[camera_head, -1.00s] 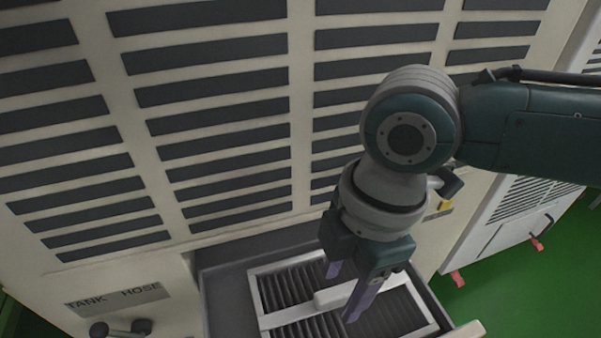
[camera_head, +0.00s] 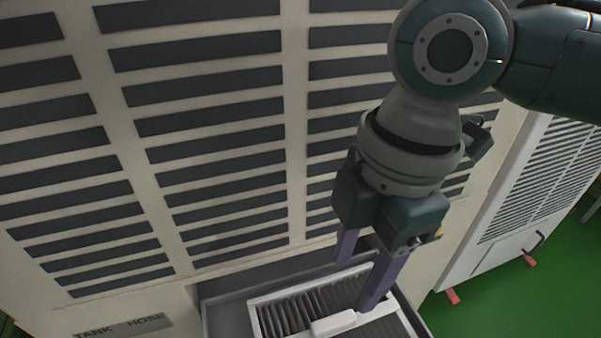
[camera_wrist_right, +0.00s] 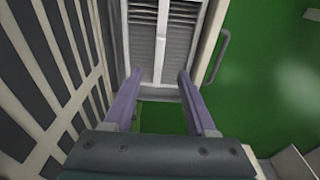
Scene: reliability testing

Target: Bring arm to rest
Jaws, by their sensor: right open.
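My right gripper (camera_head: 356,283) is open and empty, pointing down from the right side of the head view. Its two purple fingers stand apart, and they also show in the right wrist view (camera_wrist_right: 158,80). Below the fingers, a white-framed slatted filter (camera_head: 287,312) lies in a pulled-out grey drawer (camera_head: 222,316). The fingertips overlap the filter in the head view but seem to be above it. The filter appears beyond the fingers in the right wrist view (camera_wrist_right: 147,40). My left gripper is not in view.
A tall beige cabinet with dark slots (camera_head: 215,150) fills the left and middle, close beside my right gripper. A "TANK HOSE" label (camera_head: 122,325) is at lower left. Another white vented unit (camera_head: 510,200) stands at right over open green floor (camera_head: 505,300).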

